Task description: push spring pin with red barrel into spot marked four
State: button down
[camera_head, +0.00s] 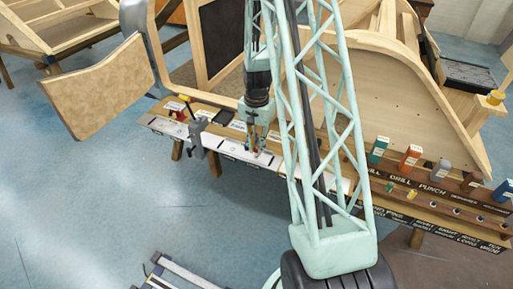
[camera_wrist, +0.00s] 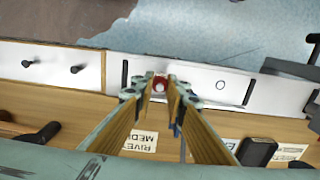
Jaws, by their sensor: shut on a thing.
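My gripper (camera_head: 256,152) is over the white marked strip (camera_head: 232,151) along the front of the wooden bench. In the wrist view, my gripper (camera_wrist: 160,88) is shut on the spring pin with the red barrel (camera_wrist: 160,82). The pin sits between the fingertips, over the white strip (camera_wrist: 200,78); whether its tip is in a hole I cannot tell. The number labels are too small to read, so I cannot tell which spot is four.
Two dark pins (camera_wrist: 76,69) stand on the strip at left in the wrist view. A grey clamp (camera_head: 196,137) sits at the bench front. Labelled tool holders with coloured bottles (camera_head: 410,157) stand at right. A wooden bodyframe (camera_head: 415,100) rises behind. The blue floor (camera_head: 130,190) in front is mostly clear.

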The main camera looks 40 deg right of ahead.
aim_at(256, 148)
jog(key=shift+f+b, duration=0.5)
jog(key=shift+f, duration=0.25)
jog(key=c, duration=2.5)
grip_release()
jog(key=shift+r, duration=0.15)
notch_tip(256, 148, up, 12)
